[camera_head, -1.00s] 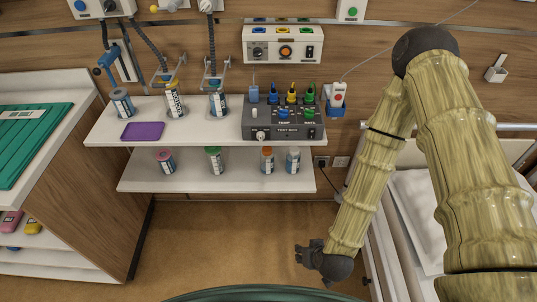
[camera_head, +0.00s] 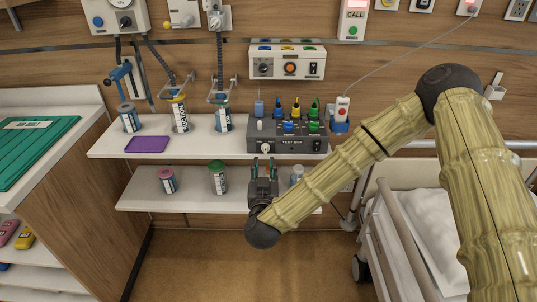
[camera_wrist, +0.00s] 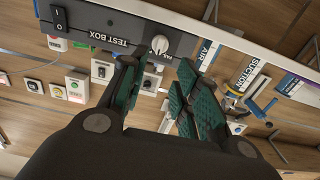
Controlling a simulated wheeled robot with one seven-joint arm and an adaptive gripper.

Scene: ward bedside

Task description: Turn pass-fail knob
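The dark grey test box (camera_head: 290,147) stands on the upper white shelf. The pale pass-fail knob (camera_head: 265,147) is at the left of its front face. The knob lies beyond the fingertip gap; I see no contact.
The upper shelf (camera_head: 195,146) edge is close above my fingers. The lower shelf (camera_head: 137,193) holds several jars, some hidden behind my gripper. A purple tray (camera_head: 147,144) lies left of the box. A bed (camera_head: 412,213) is at right.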

